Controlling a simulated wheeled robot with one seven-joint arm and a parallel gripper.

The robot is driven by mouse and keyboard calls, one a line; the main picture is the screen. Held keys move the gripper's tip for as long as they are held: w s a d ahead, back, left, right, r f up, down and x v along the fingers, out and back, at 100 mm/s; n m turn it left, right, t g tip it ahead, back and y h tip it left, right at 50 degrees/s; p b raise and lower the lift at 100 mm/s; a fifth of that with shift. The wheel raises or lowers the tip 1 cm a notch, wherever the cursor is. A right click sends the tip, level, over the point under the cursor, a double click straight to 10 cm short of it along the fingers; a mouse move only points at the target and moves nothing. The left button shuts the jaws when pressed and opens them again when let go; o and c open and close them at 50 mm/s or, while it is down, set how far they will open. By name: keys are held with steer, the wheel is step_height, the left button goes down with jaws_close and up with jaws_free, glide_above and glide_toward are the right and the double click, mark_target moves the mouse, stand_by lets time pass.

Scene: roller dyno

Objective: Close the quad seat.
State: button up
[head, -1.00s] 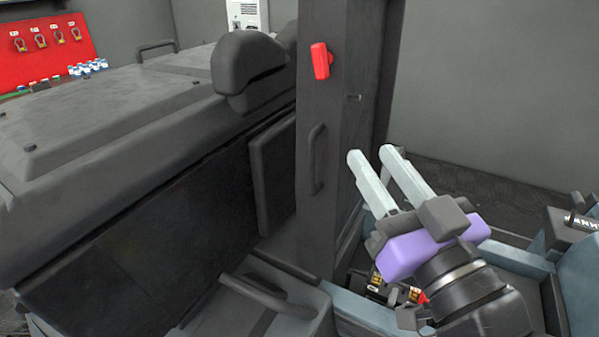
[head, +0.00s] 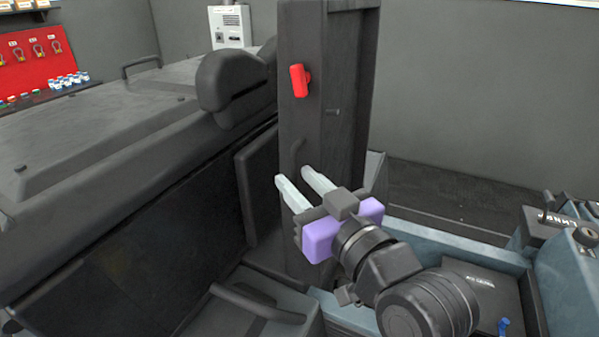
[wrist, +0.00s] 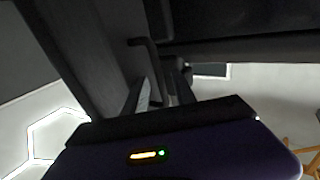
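An upright dark panel (head: 310,105), which looks like the raised quad seat, stands with a red latch-like piece (head: 300,82) high on its face. A dark handle (head: 298,152) is on the same face lower down, its lower part hidden behind my fingers. My gripper (head: 294,178), with pale fingers and a purple body, is at the lower part of the panel, fingers apart and pointing at the handle. In the wrist view the bent handle (wrist: 148,58) shows just ahead of the fingers (wrist: 160,92); I cannot tell whether they touch it.
A large dark padded body (head: 110,130) fills the left. A blue-grey open compartment (head: 455,245) lies at the lower right. A grey bar handle (head: 255,302) is at the bottom. A red tool board (head: 30,55) and a white wall box (head: 229,27) are behind.

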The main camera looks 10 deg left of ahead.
steer(key=shift+w+a, duration=0.1)
jaws_close()
stand_by(1.4)
